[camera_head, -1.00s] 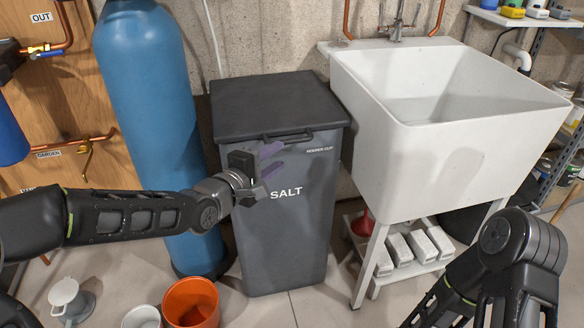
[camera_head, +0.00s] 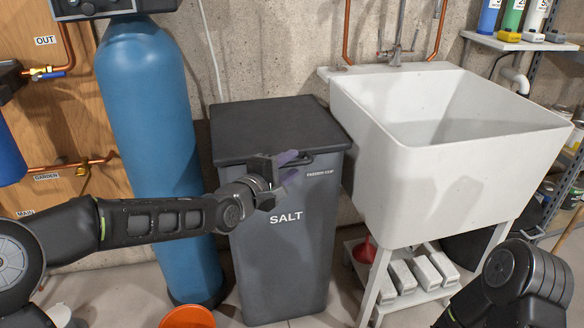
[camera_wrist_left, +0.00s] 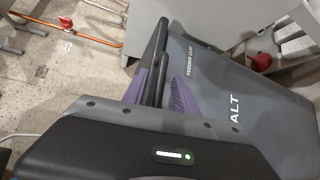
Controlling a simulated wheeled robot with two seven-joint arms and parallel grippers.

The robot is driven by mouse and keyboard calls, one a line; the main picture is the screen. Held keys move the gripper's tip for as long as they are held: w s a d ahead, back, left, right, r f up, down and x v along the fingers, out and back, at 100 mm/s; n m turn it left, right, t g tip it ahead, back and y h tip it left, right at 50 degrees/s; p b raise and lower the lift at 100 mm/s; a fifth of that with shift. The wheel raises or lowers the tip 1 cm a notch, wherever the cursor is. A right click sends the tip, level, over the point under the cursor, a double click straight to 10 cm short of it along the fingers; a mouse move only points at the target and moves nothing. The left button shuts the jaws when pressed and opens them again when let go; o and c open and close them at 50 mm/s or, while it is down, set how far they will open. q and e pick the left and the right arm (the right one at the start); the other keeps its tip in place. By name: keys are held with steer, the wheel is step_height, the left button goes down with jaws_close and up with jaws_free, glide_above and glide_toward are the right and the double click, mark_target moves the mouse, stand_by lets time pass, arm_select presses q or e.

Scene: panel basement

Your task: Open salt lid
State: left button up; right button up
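The grey salt bin (camera_head: 286,262), marked SALT, stands between the blue tank and the white sink. Its black lid (camera_head: 278,126) lies flat and closed on top. The lid's dark front handle shows in the left wrist view (camera_wrist_left: 157,65) and is partly hidden by my gripper in the head view. My left gripper (camera_head: 288,166) is at the lid's front edge, its purple fingers apart. In the left wrist view its fingers (camera_wrist_left: 158,92) stand on either side of the handle, with a gap showing on the bin's side. My right gripper is out of view; only that arm's dark link shows.
The blue tank (camera_head: 153,130) is close on the bin's left. The white sink (camera_head: 455,185) stands close on its right, with white blocks on a low shelf below. An orange bucket (camera_head: 188,318) is on the floor at the front. Clear space lies above the lid.

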arm_select(q)
steer(key=shift+w+d+f, duration=0.1)
steer(key=shift+w+d, duration=0.2)
steer(key=shift+w, duration=0.25)
jaws_close()
stand_by(1.1)
